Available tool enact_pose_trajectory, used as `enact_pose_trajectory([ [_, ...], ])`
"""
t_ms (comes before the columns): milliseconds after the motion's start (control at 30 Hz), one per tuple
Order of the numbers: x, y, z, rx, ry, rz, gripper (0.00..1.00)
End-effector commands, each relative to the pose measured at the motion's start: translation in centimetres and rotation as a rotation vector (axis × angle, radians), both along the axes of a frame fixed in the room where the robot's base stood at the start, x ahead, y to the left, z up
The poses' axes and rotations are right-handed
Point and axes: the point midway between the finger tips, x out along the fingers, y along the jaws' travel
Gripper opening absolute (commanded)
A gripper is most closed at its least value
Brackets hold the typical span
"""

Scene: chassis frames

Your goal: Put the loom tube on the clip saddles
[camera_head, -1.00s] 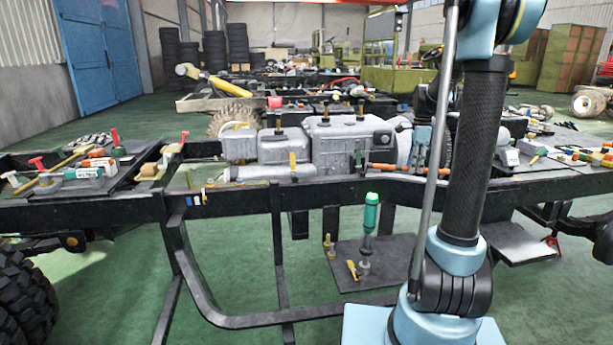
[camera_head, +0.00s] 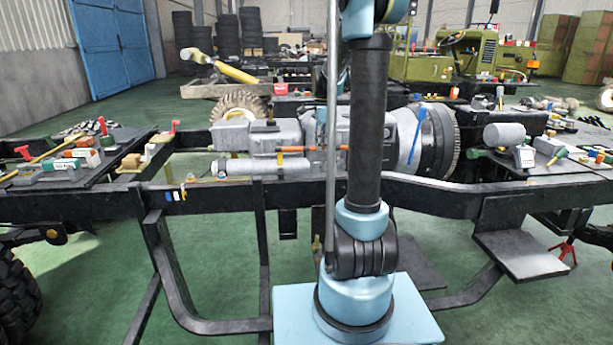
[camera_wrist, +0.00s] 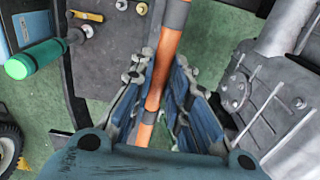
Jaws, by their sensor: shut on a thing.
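The loom tube, orange with dark bands (camera_wrist: 168,45), runs nearly upright through the wrist view, between the blue-grey fingers of my gripper (camera_wrist: 160,75). My gripper is shut on it. In the head view the tube (camera_head: 297,149) lies level above the near chassis rail, in front of the grey engine and gearbox. Its right end passes behind my arm, and my gripper is mostly hidden there. I cannot make out the clip saddles for certain; small yellow, blue and white pieces (camera_head: 178,194) sit on the near rail to the left.
The black near rail (camera_head: 110,204) crosses the whole view. The grey engine and gearbox (camera_head: 232,135) stand behind it. Boards with tools and parts lie at left and right. A step plate (camera_head: 522,252) hangs at right.

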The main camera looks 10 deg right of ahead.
Motion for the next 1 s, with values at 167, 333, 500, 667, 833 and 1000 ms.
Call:
enact_pose_trajectory([
  [167, 0.0, 1.4, 0.0, 0.0, 0.0, 0.018, 0.0],
  [333, 0.0, 2.2, 0.0, 0.0, 0.0, 0.028, 0.0],
  [500, 0.0, 2.4, -1.0, 0.0, 0.0, 0.031, 0.0],
  [667, 0.0, 2.4, -3.6, 0.0, 0.0, 0.031, 0.0],
  [833, 0.0, 2.4, -5.5, 0.0, 0.0, 0.031, 0.0],
  [1000, 0.0, 2.4, -6.8, 0.0, 0.0, 0.031, 0.0],
])
